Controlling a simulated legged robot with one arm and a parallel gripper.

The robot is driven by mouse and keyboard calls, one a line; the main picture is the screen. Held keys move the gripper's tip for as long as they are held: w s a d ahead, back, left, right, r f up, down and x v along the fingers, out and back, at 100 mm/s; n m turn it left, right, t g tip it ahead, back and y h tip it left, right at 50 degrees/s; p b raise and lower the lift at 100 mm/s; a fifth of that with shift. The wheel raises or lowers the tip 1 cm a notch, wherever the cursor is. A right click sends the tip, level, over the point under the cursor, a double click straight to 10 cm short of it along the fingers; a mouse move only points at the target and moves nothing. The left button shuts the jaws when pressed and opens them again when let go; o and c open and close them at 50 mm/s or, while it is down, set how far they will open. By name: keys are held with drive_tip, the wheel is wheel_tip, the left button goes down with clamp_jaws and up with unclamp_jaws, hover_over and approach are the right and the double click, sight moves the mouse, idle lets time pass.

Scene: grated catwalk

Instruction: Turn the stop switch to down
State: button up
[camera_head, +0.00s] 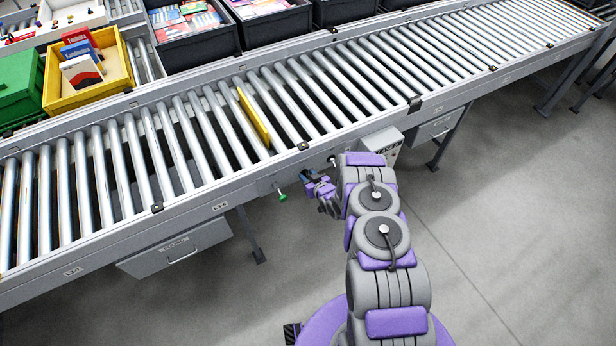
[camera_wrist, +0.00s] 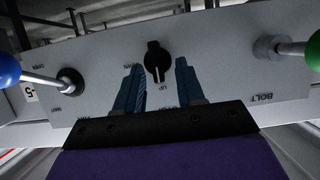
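A black rotary knob (camera_wrist: 157,60) sits on a grey panel (camera_wrist: 220,45) in the wrist view, where the printing appears upside down. I cannot read a stop label. My gripper (camera_wrist: 158,68) is open, its two blue fingers on either side of the knob in the picture, with gaps showing on both sides. Depth to the knob is hard to tell. In the head view my gripper (camera_head: 308,178) is at the conveyor's front side, and the knob is hidden there.
A blue-ended lever (camera_wrist: 40,78) is left of the knob and a green-ended lever (camera_wrist: 311,50) marked BOLT is right. The green end (camera_head: 283,198) also shows in the head view. The roller conveyor (camera_head: 330,95) carries a yellow board (camera_head: 254,118). Drawers (camera_head: 175,250) hang below; the floor in front is clear.

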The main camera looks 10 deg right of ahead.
drive_tip(key=shift+d, duration=0.1)
clamp_jaws()
drive_tip(key=shift+d, duration=0.1)
idle(0.3)
drive_tip(key=shift+w+d+f+m+t+y+b, duration=0.15)
drive_tip(key=shift+d+f+m+y+b, duration=0.2)
drive_tip(key=shift+m+y+b, duration=1.35)
drive_tip(key=shift+w+d+f+m+t+y+b, duration=0.2)
drive_tip(key=shift+m+y+b, duration=0.55)
drive_tip(key=shift+m+b, duration=1.8)
drive_tip(key=shift+s+d+f+m+t+y+b, duration=0.15)
drive_tip(key=shift+d+f+m+y+b, duration=0.3)
drive_tip(key=shift+m+y+b, duration=1.55)
drive_tip(key=shift+w+m+h+p, duration=0.1)
drive_tip(key=shift+m+h+p, duration=0.3)
drive_tip(key=shift+m+h, duration=0.3)
